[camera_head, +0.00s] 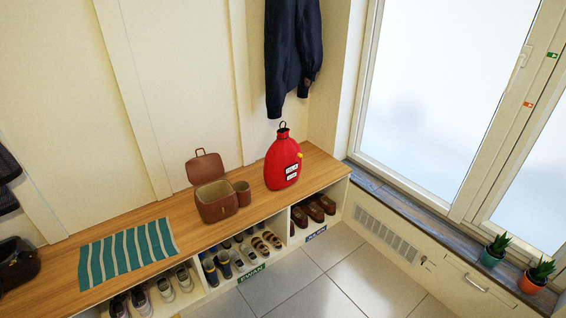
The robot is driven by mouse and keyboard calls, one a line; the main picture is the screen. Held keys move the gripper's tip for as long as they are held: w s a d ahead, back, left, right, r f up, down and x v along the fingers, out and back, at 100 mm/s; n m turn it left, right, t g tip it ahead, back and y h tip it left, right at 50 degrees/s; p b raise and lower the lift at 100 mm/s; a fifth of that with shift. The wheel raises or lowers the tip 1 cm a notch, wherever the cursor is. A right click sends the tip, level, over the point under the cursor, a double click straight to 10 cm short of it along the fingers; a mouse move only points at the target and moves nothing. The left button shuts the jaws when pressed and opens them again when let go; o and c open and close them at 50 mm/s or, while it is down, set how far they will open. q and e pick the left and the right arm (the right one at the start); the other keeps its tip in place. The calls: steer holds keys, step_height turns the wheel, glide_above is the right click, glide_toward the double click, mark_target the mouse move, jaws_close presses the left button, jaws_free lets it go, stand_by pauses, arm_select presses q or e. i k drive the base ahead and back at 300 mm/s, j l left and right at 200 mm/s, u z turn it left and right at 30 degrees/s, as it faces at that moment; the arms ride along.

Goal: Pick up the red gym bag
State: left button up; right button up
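The red gym bag (282,164) stands upright on the wooden bench top (318,160), near its right end. It has a dark loop at the top, a small yellow part on its right side and black-and-white labels on its front. Neither of my grippers shows in the head view, and nothing is touching the bag from my side.
Left of the bag are an open brown case (215,202), a brown cup (242,193) and a striped teal mat (128,252). A dark jacket (291,55) hangs above and behind the bag. Cubbies with shoes (313,208) lie below. The tiled floor (330,285) in front is clear.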

mark_target(282, 166)
steer(key=u, duration=1.4)
steer(key=z, duration=1.35)
steer(key=i+l+z, duration=0.1)
steer(key=i+l, duration=0.15)
steer(key=i, duration=0.3)
steer(key=i+l+z, duration=0.1)
steer(key=i, duration=0.4)
steer(key=l, duration=0.1)
